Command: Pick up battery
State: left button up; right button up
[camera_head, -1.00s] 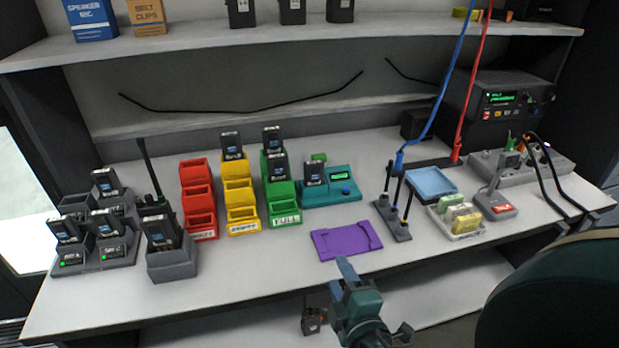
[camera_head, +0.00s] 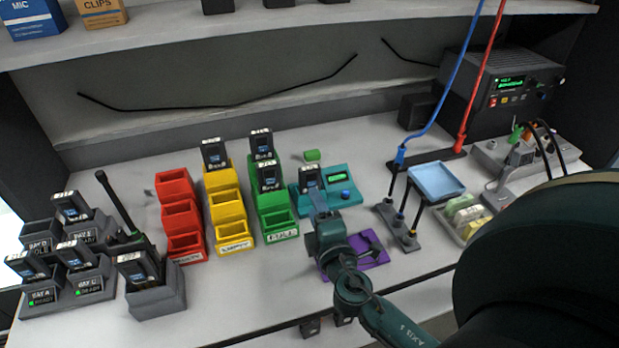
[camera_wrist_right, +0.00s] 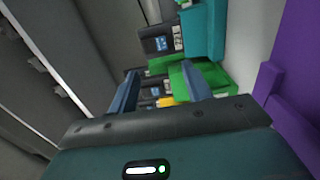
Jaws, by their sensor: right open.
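Several black batteries with blue and white labels are in view, and I cannot tell which one the task means. One battery (camera_head: 309,179) stands in the teal tester (camera_head: 347,194). Two batteries (camera_head: 261,144) stand in the green bins (camera_head: 273,204). Another battery (camera_head: 214,153) is in the yellow bin column. My right gripper (camera_head: 318,200) is over the purple mat (camera_head: 371,252), just in front of the tester, holding nothing. In the right wrist view its open fingers (camera_wrist_right: 160,88) point toward the green bins, and a battery (camera_wrist_right: 158,42) shows beyond them. My left gripper is out of view.
Charger bays with batteries (camera_head: 75,285) and a radio in its stand (camera_head: 160,297) fill the left. Red bins (camera_head: 183,213) stand beside the yellow ones. Right of the mat are a post stand (camera_head: 397,225) and a blue tray (camera_head: 437,180). A shelf (camera_head: 300,38) overhangs the back.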

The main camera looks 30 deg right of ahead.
aim_at(308, 182)
jog(key=shift+w+d, duration=0.1)
jog(key=shift+w, duration=0.25)
jog(key=shift+w+d+r, duration=0.1)
jog(key=shift+w+r, duration=0.05)
jog(key=shift+w, duration=0.05)
jog(key=p+x, duration=0.1)
jog(key=x, duration=0.1)
jog(key=p+x, duration=0.1)
jog(key=x, duration=0.1)
jog(key=shift+w+d, duration=0.15)
jog(key=shift+d, duration=0.25)
jog(key=shift+w, duration=0.15)
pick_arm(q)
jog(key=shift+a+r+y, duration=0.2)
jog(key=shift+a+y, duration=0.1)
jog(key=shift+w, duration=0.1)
pick_arm(e)
jog(key=shift+c, duration=0.4)
